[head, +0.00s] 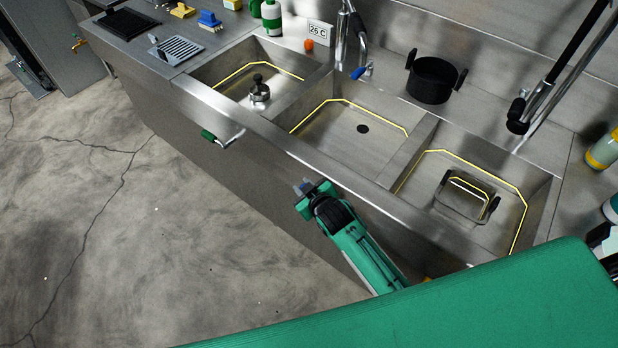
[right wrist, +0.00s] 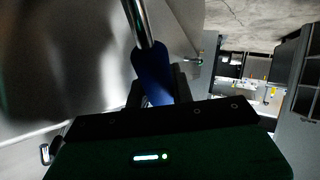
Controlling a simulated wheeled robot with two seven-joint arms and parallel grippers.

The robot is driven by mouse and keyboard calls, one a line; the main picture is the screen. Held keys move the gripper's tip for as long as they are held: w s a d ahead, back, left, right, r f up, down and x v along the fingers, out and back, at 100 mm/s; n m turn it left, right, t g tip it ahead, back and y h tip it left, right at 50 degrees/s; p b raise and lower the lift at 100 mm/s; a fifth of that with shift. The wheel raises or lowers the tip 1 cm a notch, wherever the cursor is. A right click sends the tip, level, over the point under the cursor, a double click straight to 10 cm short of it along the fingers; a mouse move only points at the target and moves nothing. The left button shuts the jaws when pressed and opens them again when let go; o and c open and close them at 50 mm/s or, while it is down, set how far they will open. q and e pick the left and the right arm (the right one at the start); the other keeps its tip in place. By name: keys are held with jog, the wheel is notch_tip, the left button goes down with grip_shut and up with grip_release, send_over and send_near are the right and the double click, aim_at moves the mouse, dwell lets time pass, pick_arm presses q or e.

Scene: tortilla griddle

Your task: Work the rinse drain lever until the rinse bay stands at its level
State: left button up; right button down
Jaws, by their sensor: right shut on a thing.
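The rinse drain lever has a blue handle (right wrist: 152,76) on a bright metal rod, seen in the right wrist view. My right gripper (head: 306,188) is shut on this handle, below the sink's front edge; in the head view it hides most of the lever. The middle sink bay (head: 345,125), behind the gripper, has a yellow level line around its walls and a dark round drain in its floor. I cannot make out a water surface in it. Which bay is the rinse bay is not labelled. My left gripper is not in view.
The left bay (head: 225,75) holds a dark-knobbed drain plug (head: 259,88); a green-handled lever (head: 210,135) sticks out below it. The right bay (head: 510,160) holds a metal pan (head: 462,198). A black pot (head: 433,80) and a faucet (head: 341,40) stand behind.

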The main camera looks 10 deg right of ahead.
notch_tip(320, 180, down, 8)
jog(key=w+a+n+g+h+p, duration=0.1)
jog(key=g+h+p, duration=0.3)
jog(key=g+p, duration=0.1)
jog(key=shift+w+r+n+g+p, duration=0.25)
jog(key=shift+n+g+p, duration=0.15)
jog(key=shift+g, duration=0.5)
jog(key=c, duration=1.5)
grip_release()
jog(key=shift+a, duration=0.1)
jog(key=v, duration=0.4)
jog(key=b+v, duration=0.1)
jog(key=v, duration=0.8)
jog(key=shift+a+r+b, duration=0.3)
